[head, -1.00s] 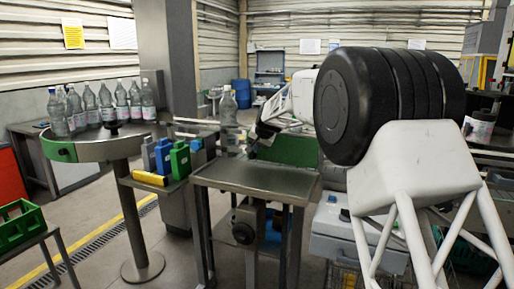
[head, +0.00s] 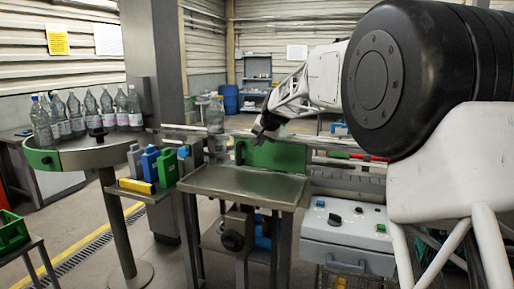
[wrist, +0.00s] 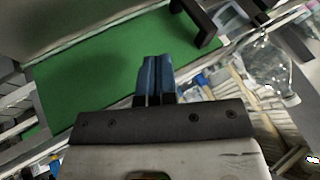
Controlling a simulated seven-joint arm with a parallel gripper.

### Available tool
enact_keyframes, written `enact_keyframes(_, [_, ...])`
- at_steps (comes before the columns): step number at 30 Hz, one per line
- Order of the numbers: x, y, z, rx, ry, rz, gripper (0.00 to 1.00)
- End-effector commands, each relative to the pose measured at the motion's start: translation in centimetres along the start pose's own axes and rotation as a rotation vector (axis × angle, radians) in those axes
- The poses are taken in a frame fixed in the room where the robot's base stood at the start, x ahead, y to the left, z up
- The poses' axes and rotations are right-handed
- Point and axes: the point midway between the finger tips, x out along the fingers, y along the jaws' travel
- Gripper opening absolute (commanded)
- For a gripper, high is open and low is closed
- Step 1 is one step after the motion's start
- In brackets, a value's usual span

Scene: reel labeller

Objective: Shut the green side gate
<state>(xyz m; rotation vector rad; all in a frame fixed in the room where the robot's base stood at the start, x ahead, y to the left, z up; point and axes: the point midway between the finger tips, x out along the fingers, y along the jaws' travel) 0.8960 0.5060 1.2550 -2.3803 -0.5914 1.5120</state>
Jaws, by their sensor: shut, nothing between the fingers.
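The green side gate (head: 272,156) is a flat panel standing upright at the back of the steel table in the head view. In the wrist view the gate (wrist: 110,62) lies across the upper left, and its black handle (wrist: 203,22) stands out at its upper right end. My gripper (head: 260,131) is at the gate's top edge, near its left end. In the wrist view the blue fingertips of my gripper (wrist: 155,65) are together and empty, in front of the green face, apart from the handle. I cannot tell whether they touch the panel.
A clear bottle (head: 215,115) stands just left of the gate; it also shows in the wrist view (wrist: 268,65). Several bottles stand on the round table (head: 75,160) at left. A control box (head: 345,232) sits at right. The steel table top (head: 240,184) is bare.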

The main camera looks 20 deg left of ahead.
Motion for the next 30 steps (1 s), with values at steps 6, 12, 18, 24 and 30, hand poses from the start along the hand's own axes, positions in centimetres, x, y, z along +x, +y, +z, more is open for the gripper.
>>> enact_keyframes(6, [-1.3, 0.0, 0.0, 0.0, 0.0, 0.0, 0.0])
enact_keyframes(12, [-1.5, 0.0, 0.0, 0.0, 0.0, 0.0, 0.0])
enact_keyframes(18, [-1.4, 0.0, 0.0, 0.0, 0.0, 0.0, 0.0])
enact_keyframes(24, [-1.7, 0.2, 0.0, 0.0, 0.0, 0.002, 0.0])
enact_keyframes(30, [-3.5, 1.8, 0.7, 0.001, 0.0, 0.017, 0.0])
